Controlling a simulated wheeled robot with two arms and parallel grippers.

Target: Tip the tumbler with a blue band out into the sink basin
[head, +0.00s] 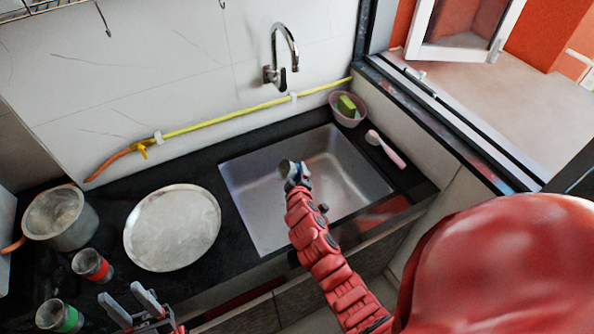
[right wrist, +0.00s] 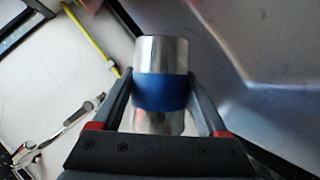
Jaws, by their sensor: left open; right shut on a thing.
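The tumbler with a blue band (right wrist: 160,92) is a shiny metal cup. My right gripper (right wrist: 160,103) is shut on it, with one finger on each side at the band. In the head view the tumbler (head: 290,169) is small and partly hidden by my right gripper (head: 298,180), above the sink basin (head: 352,178). The wrist picture is rolled, with wall at left and sink at right, so the tumbler looks tipped onto its side. Its contents cannot be seen. My left gripper (head: 134,308) is open and empty at the lower left.
A round metal plate (head: 172,228), a metal pot (head: 60,217), a red-banded tumbler (head: 92,265) and a green-banded tumbler (head: 60,316) stand left of the sink. The tap (head: 280,55) is behind the basin. A bowl with sponges (head: 348,108) and a brush (head: 386,149) are at right.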

